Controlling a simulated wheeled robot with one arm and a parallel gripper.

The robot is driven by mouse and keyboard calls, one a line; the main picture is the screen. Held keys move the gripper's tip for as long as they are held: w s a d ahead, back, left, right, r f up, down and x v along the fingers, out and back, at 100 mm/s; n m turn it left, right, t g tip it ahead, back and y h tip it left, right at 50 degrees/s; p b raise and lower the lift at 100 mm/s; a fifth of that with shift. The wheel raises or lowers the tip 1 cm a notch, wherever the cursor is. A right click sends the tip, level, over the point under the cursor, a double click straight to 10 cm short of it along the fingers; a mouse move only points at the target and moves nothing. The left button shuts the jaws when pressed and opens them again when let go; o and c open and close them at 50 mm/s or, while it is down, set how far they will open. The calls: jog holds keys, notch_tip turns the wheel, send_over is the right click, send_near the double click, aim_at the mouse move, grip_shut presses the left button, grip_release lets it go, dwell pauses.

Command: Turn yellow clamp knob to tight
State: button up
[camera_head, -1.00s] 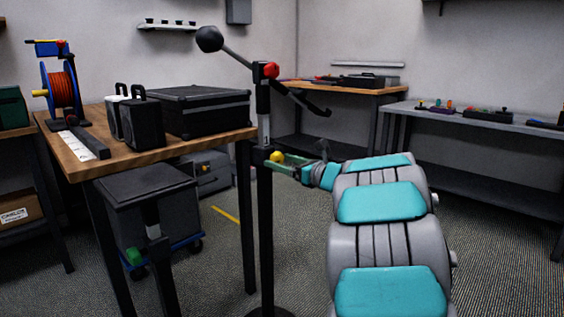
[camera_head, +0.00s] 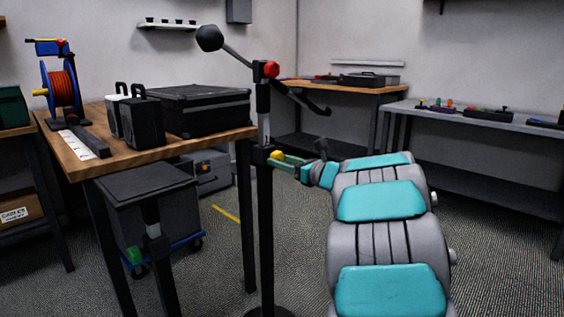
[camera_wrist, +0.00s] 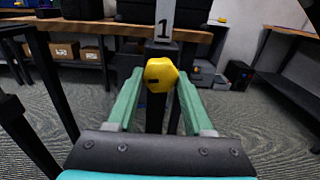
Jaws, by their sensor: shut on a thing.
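The yellow clamp knob (camera_head: 277,155) sits on the clamp of a black upright stand (camera_head: 264,200), below the pole's red knob (camera_head: 271,69). In the wrist view the yellow knob (camera_wrist: 160,75) is faceted, with a dark slot on its face, under a grey plate marked 1 (camera_wrist: 165,20). My gripper (camera_head: 283,158) reaches it from the right. In the wrist view the green fingers of my gripper (camera_wrist: 160,82) stand on either side of the knob and are shut on it. Finger contact is hard to see.
A wooden table (camera_head: 75,165) with a black case (camera_head: 205,110) stands left of the stand. A boom with a black ball (camera_head: 209,38) extends above. A grey bench (camera_head: 490,118) is at the right. Open floor (camera_head: 225,260) lies around the stand's foot.

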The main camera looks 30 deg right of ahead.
jog(key=shift+f+b, duration=0.1)
jog(key=shift+b, duration=0.3)
grip_shut()
jog(key=m, duration=0.8)
jog(key=shift+r+b, duration=0.25)
jog(key=shift+b, duration=0.1)
jog(key=m+p, duration=0.2)
jog(key=m, duration=0.1)
jog(key=shift+a+r+m+p, duration=0.1)
jog(key=shift+r+m+p, duration=0.05)
jog(key=shift+m+p, duration=0.2)
jog(key=m+p, duration=0.2)
jog(key=shift+m, duration=0.35)
jog(key=m+p, duration=0.3)
jog(key=shift+m+p, duration=1.25)
jog(key=shift+m, duration=0.05)
jog(key=shift+f, duration=0.2)
